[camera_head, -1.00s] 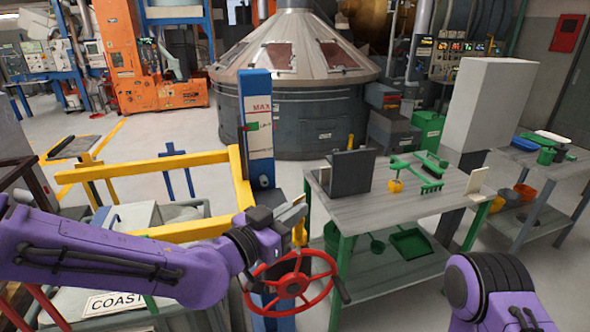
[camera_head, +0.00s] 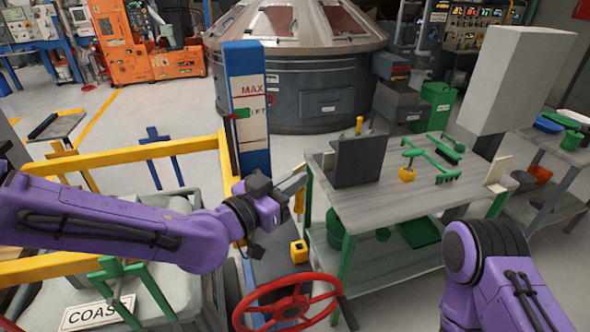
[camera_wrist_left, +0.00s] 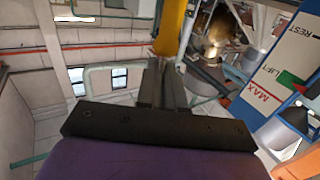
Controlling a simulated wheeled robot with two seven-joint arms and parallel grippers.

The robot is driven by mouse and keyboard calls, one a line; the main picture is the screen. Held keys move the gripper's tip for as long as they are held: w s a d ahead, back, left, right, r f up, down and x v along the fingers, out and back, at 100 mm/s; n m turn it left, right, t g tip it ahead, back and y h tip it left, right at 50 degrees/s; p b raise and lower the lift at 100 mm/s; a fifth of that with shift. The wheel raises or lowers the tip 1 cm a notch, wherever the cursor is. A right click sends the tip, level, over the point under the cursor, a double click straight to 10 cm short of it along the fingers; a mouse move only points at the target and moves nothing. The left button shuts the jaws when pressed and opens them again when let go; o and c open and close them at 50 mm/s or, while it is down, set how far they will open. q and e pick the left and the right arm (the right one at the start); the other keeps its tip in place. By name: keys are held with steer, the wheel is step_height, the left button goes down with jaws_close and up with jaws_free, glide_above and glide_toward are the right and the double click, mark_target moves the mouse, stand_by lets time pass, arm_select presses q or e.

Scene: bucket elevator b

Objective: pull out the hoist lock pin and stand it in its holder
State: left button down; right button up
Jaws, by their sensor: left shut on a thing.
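My left gripper (camera_head: 293,184) is shut on a yellow pin (camera_head: 299,203), which hangs upright from the fingertips left of the workbench. The pin also shows in the left wrist view (camera_wrist_left: 172,30), rising between the dark fingers (camera_wrist_left: 163,85). A yellow block (camera_head: 299,250) with a dark top opening sits below the pin, and a gap shows between them. A small yellow piece (camera_head: 407,174) stands on the bench; I cannot tell whether it is the holder. My right gripper is out of view; only its purple arm shows at lower right.
The grey-topped bench (camera_head: 385,210) carries a dark upright box (camera_head: 360,160) and a green rack (camera_head: 430,155). A red handwheel (camera_head: 290,303) is below the left gripper. A blue post (camera_head: 248,110) and yellow rail (camera_head: 140,153) stand left.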

arm_select(q)
steer(key=f+b, duration=0.2)
steer(key=s+f+b, duration=0.1)
steer(key=f+b, duration=0.2)
steer(key=shift+s+d+f, duration=0.1)
steer(key=shift+s+f, duration=0.1)
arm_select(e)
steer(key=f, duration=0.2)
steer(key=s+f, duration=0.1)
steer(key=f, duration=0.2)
arm_select(q)
steer(key=shift+s, duration=0.15)
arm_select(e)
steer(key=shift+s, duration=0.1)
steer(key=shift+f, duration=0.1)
arm_select(q)
steer(key=shift+b, duration=0.35)
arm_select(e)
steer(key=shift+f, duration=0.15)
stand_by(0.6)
arm_select(q)
steer(key=shift+f+b, duration=1.85)
steer(key=shift+f, duration=0.15)
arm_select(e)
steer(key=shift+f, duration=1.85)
arm_select(q)
steer(key=shift+r, duration=0.25)
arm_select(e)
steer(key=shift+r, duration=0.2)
